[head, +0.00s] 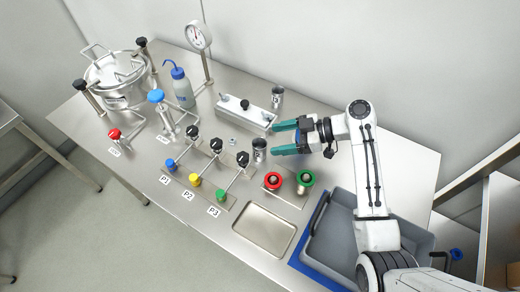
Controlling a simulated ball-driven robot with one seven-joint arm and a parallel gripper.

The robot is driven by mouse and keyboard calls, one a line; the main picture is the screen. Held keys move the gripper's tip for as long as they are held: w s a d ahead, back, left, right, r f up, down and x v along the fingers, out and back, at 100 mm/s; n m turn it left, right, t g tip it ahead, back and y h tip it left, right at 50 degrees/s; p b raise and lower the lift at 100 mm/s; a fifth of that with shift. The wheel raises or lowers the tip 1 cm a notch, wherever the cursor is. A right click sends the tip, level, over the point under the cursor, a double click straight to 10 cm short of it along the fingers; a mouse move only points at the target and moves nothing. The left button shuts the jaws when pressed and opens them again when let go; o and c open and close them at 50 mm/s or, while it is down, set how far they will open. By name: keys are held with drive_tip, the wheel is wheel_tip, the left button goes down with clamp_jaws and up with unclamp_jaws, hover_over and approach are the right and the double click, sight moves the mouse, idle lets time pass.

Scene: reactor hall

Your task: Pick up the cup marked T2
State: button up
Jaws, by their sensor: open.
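Two small metal cups stand on the steel bench. One cup (259,150) is near the middle, beside the black-topped valves. The other cup (277,97) stands farther back, at the right end of a steel block. I cannot read a T2 mark on either one. My gripper (273,138) has teal fingers, spread apart and pointing left, with nothing between them. The middle cup is just left of the lower fingertip. The back cup is above the upper finger in the picture. I cannot tell whether the fingers touch anything.
Valves labelled P1, P2 and P3 (216,211) stand left of the middle cup. A steel tray (242,230) and grey bin (412,232) are nearer. A wash bottle (183,92) and pressure vessel stand left.

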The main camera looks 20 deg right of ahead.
sight(265, 144)
drive_tip(key=x, duration=0.5)
drive_tip(key=shift+s+a+f, duration=0.1)
drive_tip(key=shift+s+a, duration=0.05)
drive_tip(key=shift+s, duration=0.1)
drive_tip(key=c, duration=1.2)
